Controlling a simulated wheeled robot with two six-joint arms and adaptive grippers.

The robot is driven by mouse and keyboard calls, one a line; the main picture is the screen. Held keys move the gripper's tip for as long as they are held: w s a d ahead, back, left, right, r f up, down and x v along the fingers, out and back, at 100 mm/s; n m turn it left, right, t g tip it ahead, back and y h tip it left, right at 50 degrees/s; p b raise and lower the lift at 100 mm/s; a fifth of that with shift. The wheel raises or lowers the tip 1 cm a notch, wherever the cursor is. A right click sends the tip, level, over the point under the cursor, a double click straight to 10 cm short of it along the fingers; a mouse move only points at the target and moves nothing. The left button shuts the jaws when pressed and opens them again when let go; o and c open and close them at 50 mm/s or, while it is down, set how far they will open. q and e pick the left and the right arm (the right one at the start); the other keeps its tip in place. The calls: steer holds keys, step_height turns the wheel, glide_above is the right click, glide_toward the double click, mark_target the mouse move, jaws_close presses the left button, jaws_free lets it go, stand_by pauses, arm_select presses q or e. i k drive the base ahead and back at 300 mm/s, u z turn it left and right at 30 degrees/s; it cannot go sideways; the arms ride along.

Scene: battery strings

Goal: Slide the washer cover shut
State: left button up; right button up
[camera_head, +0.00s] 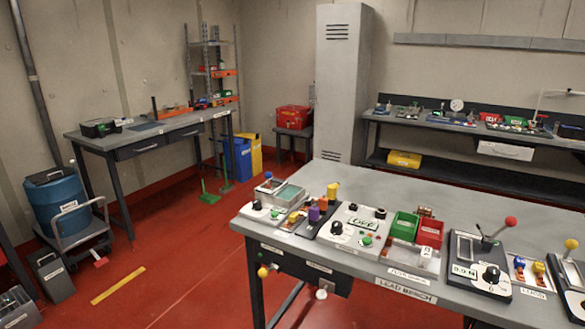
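Neither of my grippers shows in the head view. No label that I can read names the washer cover, so I cannot tell for sure which part it is. At the left end of the near bench (471,209), a shallow grey-green box (289,194) sits beside a light grey panel with a black knob (257,205). A green bin (404,227) and a red bin (430,232) stand side by side farther right. Whether any cover is open or shut is too small to tell.
Red-balled (511,221) and yellow-balled (571,244) levers rise at the bench's right. A tall grey cabinet (342,85) and a rear workbench (470,128) stand behind. A blue drum (60,203) on a cart is at left. The red floor (185,245) between is mostly clear.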

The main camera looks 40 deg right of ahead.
mark_target(269, 177)
steer(key=z, duration=0.7)
steer(key=i, duration=0.9)
steer(key=z, duration=0.85)
